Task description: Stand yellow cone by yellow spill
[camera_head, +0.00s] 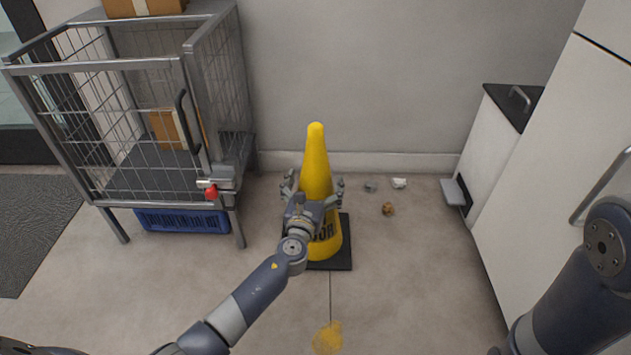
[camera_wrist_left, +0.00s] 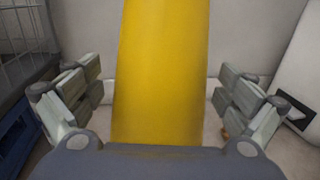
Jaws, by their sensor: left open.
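The yellow cone (camera_head: 317,165) stands upright on its dark square base (camera_head: 343,257) on the floor near the back wall. Dark lettering shows low on its side, partly hidden by my gripper. My left gripper (camera_head: 314,186) is open, with one finger on each side of the cone. In the left wrist view the cone (camera_wrist_left: 160,75) fills the middle between the spread fingers, with gaps on both sides. The yellow spill (camera_head: 328,338) lies on the floor in front of the cone, at the bottom edge of the head view. My right gripper is not in view.
A metal cage cart (camera_head: 128,65) with a cardboard box (camera_head: 170,128) stands at the left, above a blue crate (camera_head: 182,220). Crumpled bits of litter (camera_head: 388,209) lie right of the cone. A white cabinet (camera_head: 560,150) bounds the right. Floor around the spill is clear.

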